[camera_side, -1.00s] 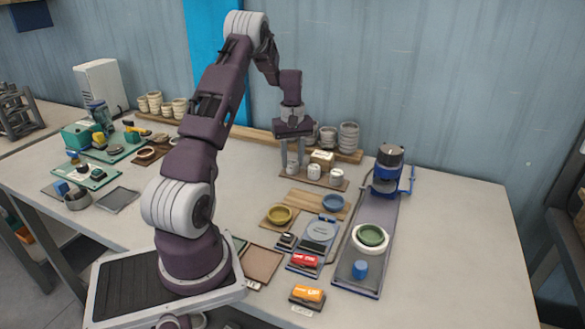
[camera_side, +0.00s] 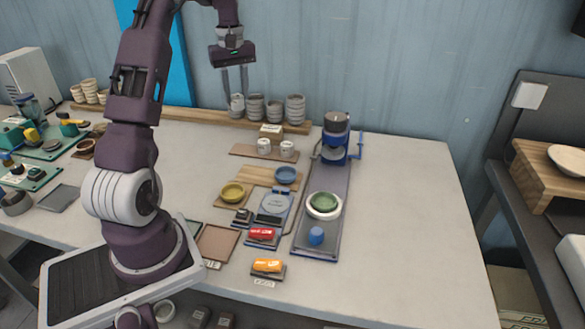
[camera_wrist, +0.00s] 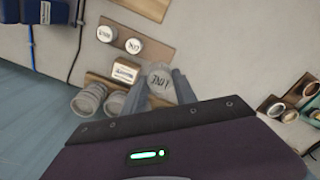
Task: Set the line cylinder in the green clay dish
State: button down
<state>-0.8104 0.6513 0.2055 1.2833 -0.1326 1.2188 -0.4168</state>
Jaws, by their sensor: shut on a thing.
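My gripper (camera_side: 237,93) is raised above the back of the table, shut on a pale cylinder (camera_side: 237,104). In the wrist view this cylinder (camera_wrist: 160,80) sits between the fingers with dark lettering on its top, seemingly "LINE" upside down. It is clear of the wooden board (camera_side: 241,150). The green clay dish (camera_side: 324,201) rests in a white round holder (camera_side: 313,213) on the grey-blue base at the right, well in front and to the right of my gripper. The dish looks empty.
Two other white cylinders (camera_side: 264,146) (camera_side: 287,149) stay on the board, by a labelled block (camera_side: 271,130). Stacked grey pots (camera_side: 295,109) line the back. A blue machine (camera_side: 335,139) stands behind the green dish. A yellow dish (camera_side: 232,193) and blue dish (camera_side: 286,174) lie left.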

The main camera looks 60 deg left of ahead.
jog(key=r, duration=0.4)
jog(key=shift+w+d+r, duration=0.25)
jog(key=shift+d, duration=0.15)
jog(key=w+d+m, duration=0.1)
jog(key=w+d, duration=0.2)
jog(key=d, duration=0.5)
jog(key=w+d, duration=0.3)
jog(key=d, duration=0.4)
jog(key=m, duration=0.1)
send_over(324, 204)
notch_tip(324, 204, down, 15)
jog(key=shift+f, duration=0.15)
jog(key=shift+f, duration=0.2)
jog(key=c, duration=1)
grip_release()
